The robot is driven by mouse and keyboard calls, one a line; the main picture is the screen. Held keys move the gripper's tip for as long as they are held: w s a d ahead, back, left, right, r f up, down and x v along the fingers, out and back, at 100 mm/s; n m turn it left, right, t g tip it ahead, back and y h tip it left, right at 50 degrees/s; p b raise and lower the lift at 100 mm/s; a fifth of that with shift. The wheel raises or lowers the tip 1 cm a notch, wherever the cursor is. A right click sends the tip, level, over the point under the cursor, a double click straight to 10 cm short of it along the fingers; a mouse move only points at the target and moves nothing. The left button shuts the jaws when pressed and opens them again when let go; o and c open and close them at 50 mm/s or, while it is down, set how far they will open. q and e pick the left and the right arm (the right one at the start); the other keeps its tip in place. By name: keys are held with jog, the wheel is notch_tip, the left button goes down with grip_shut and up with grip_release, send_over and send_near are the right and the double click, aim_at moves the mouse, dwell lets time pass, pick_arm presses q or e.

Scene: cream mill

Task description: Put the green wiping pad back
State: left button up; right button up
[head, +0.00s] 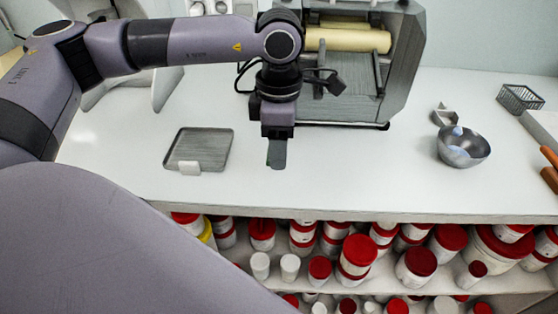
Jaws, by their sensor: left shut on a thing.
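My left gripper (277,132) points down over the white worktop, in front of the roller machine. It is shut on the green wiping pad (277,154), which hangs below the fingers as a small dark grey-green piece. I cannot tell whether the pad's lower edge touches the worktop. A shallow grey tray (217,137) lies to the left of the gripper, with a small white block (188,167) at its front edge. The tray looks empty. My right gripper is out of view.
The roller machine (404,60) stands close behind the gripper. A metal bowl (475,146) with something pale blue in it and a wire basket (519,98) are to the right. Red-lidded jars (358,252) fill the shelves below the front edge. Worktop between tray and bowl is mostly clear.

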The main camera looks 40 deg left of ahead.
aim_at(279, 176)
pick_arm(q)
notch_tip(279, 176, down, 5)
jog(key=shift+r, duration=0.2)
jog(key=shift+f, duration=0.2)
jog(key=o, duration=0.9)
jog(key=shift+r, duration=0.1)
jog(key=shift+r, duration=0.25)
notch_tip(279, 176, up, 12)
jog(key=shift+f, duration=0.1)
